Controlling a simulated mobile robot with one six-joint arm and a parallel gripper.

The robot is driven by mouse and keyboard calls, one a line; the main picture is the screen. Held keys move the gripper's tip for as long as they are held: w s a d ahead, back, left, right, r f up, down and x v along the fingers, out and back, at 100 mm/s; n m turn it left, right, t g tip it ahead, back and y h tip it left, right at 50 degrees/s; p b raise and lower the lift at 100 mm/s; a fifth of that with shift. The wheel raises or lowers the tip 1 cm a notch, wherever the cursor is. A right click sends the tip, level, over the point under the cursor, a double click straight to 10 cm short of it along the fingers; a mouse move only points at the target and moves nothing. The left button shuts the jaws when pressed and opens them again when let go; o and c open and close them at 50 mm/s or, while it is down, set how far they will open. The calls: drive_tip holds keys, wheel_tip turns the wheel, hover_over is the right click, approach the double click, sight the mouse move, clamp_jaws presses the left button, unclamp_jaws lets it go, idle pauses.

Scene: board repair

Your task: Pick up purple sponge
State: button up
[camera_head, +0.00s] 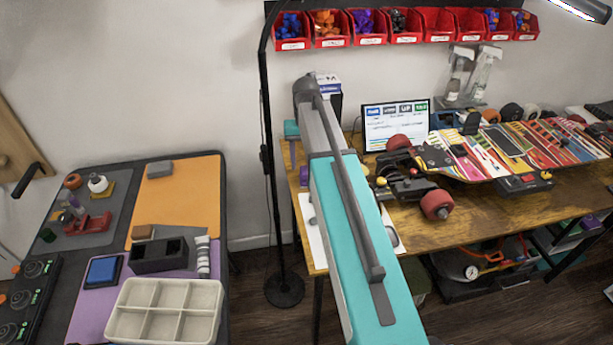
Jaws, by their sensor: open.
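A small purple block (304,176), possibly the purple sponge, shows at the left end of the wooden workbench (480,215), right beside my teal arm. My arm crosses the bench end from the bottom of the picture and may hide part of this block. Its shape is too small to tell for sure. I cannot make out my gripper's fingers in the head view; the far end of the arm hides what lies behind and below it.
A small screen (395,125) and spray bottles (484,70) stand behind. A black lamp pole (268,180) stands between the tables. The left table holds a compartment tray (165,311).

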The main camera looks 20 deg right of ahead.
sight(306, 169)
drive_tip(key=shift+f, duration=0.5)
drive_tip(key=shift+s+a+f+p, duration=0.1)
drive_tip(key=shift+f+p, duration=0.2)
drive_tip(key=shift+f, duration=1)
drive_tip(key=shift+a+f+p, duration=0.1)
drive_tip(key=shift+f+p, duration=0.15)
drive_tip(key=shift+f, duration=1.05)
drive_tip(key=c, duration=1.1)
